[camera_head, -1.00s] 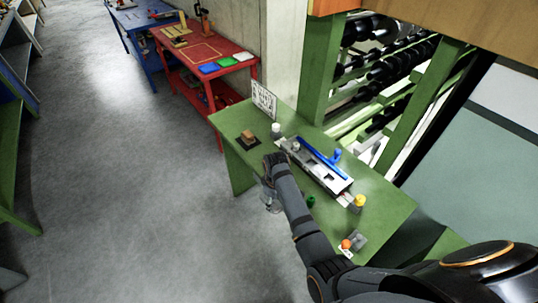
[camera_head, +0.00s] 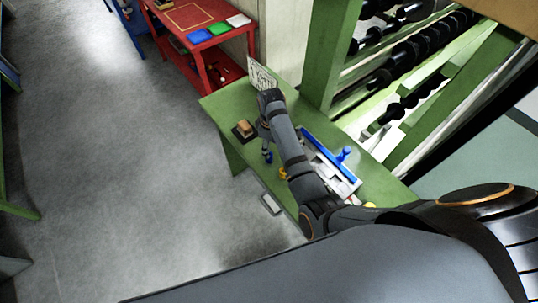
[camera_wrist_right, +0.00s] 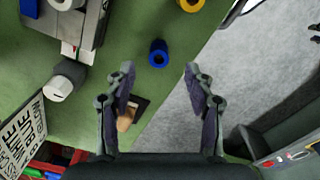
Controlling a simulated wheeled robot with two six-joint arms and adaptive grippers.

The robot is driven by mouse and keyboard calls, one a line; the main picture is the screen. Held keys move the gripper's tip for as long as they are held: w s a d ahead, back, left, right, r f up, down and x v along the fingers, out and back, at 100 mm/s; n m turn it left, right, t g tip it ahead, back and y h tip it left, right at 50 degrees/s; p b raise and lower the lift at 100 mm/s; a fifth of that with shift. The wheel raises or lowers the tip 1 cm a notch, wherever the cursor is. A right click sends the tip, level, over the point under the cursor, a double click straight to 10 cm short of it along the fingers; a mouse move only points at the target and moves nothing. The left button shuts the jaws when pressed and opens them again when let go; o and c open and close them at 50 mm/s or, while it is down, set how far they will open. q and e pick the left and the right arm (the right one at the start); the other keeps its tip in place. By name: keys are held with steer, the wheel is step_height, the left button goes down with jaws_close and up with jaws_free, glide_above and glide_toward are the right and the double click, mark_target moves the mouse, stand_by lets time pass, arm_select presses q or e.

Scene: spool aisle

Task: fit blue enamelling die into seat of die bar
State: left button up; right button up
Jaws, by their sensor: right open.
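The blue enamelling die (camera_head: 267,156) stands near the table's left edge. In the right wrist view the blue die (camera_wrist_right: 158,53) is a short ring with a dark hole, beyond my fingertips and between their lines. My right gripper (camera_wrist_right: 160,80) is open and empty, apart from the die. In the head view my right gripper (camera_head: 264,136) is beside the die, partly hidden by its own arm. The grey die bar (camera_head: 342,178) lies to the right, partly behind my arm. Its end (camera_wrist_right: 88,28) shows at upper left in the wrist view; no seat is clear. My left gripper is not in view.
A yellow ring (camera_head: 284,173) stands near the blue die. A brown block (camera_head: 245,128) sits on a dark pad. A long blue bar with a knob (camera_head: 345,153) lies along the die bar. A whitish cylinder (camera_wrist_right: 62,84) and a sign (camera_wrist_right: 22,140) stand left in the wrist view.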

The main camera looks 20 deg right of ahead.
steer(key=shift+w+d+f, duration=0.1)
steer(key=shift+w+f, duration=0.05)
steer(key=shift+f, duration=0.35)
steer(key=shift+w+d+f, duration=0.1)
steer(key=shift+w+f, duration=0.05)
steer(key=shift+f, duration=0.3)
steer(key=shift+w+a+f+p, duration=0.1)
steer(key=shift+a+f+p, duration=0.05)
steer(key=shift+f+p, duration=0.3)
steer(key=f, duration=0.3)
steer(key=shift+a+f+p, duration=0.25)
steer(key=shift+f+p, duration=0.05)
steer(key=shift+f, duration=0.4)
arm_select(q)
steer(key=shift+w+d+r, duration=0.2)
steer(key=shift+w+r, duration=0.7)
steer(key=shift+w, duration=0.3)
arm_select(e)
jaws_close()
